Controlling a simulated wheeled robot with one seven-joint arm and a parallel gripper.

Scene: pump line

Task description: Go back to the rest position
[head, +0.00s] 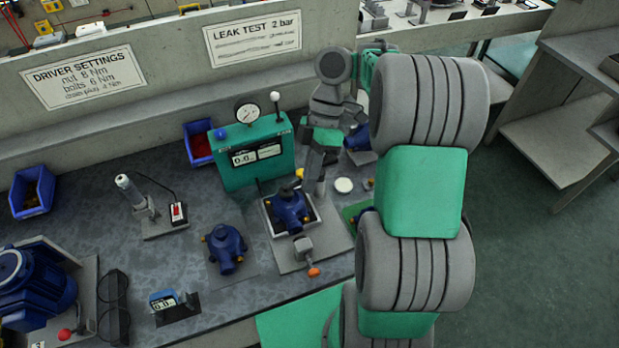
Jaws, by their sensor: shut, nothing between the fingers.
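My gripper (319,186) points down over the middle of the bench, its fingers together and empty. It is just right of a blue pump (290,208) that sits in a light square fixture (291,262). I cannot tell from this view how high the fingertips are above the fixture. My arm rises on the right side of the picture and bends over to the left at the top. It hides part of the bench's right side.
A green leak tester (254,152) with a gauge stands behind the fixture. Another blue pump (225,248) is left of it. A blue motor (35,283) stands far left. Several parts lie close right of my gripper. Open floor (545,270) is at right.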

